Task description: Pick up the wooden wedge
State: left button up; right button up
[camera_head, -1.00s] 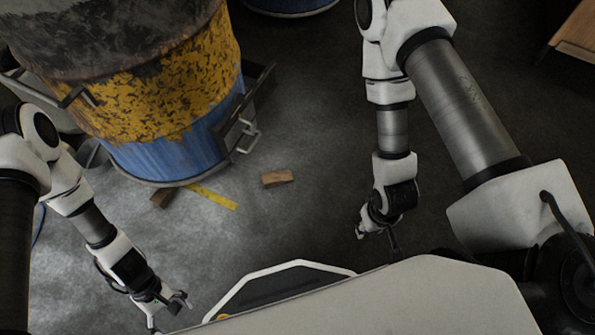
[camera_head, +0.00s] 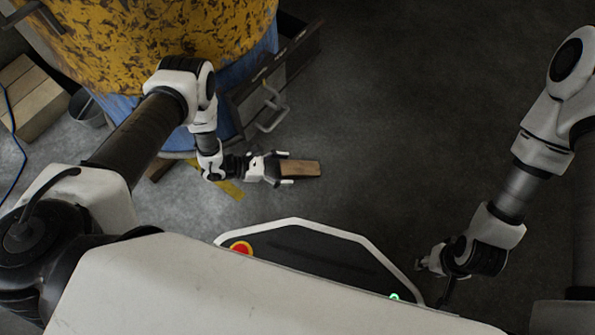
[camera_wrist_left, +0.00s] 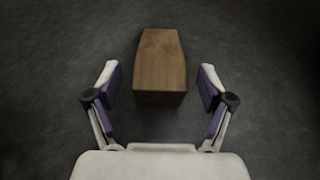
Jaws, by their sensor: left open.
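The wooden wedge (camera_head: 302,168) is a small brown block lying on the dark floor in front of the barrel. In the left wrist view the wedge (camera_wrist_left: 160,66) lies ahead, roughly centred, with its near end level with the fingertips. My left gripper (camera_head: 284,168) is open at the wedge's left end; in the left wrist view its fingers (camera_wrist_left: 160,86) stand on either side with a gap to each, not gripping it. My right gripper (camera_head: 432,268) is at the right, away from the wedge; its fingers are too small and dark to tell their opening.
The yellow and blue barrel oven (camera_head: 120,45) stands at the upper left, with a dark metal door handle (camera_head: 271,108) close behind my left gripper. A yellow floor strip (camera_head: 231,189) lies below my left wrist. Wooden boxes (camera_head: 35,98) and a bucket (camera_head: 86,108) are further left. Floor right of the wedge is clear.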

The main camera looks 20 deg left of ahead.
pick_arm(q)
jog(key=shift+w+d+f, duration=0.2)
jog(key=shift+d+f, duration=0.2)
jog(key=shift+d, duration=0.15)
jog(key=shift+r, duration=0.1)
jog(key=c, duration=1.3)
jog(key=shift+r, duration=0.1)
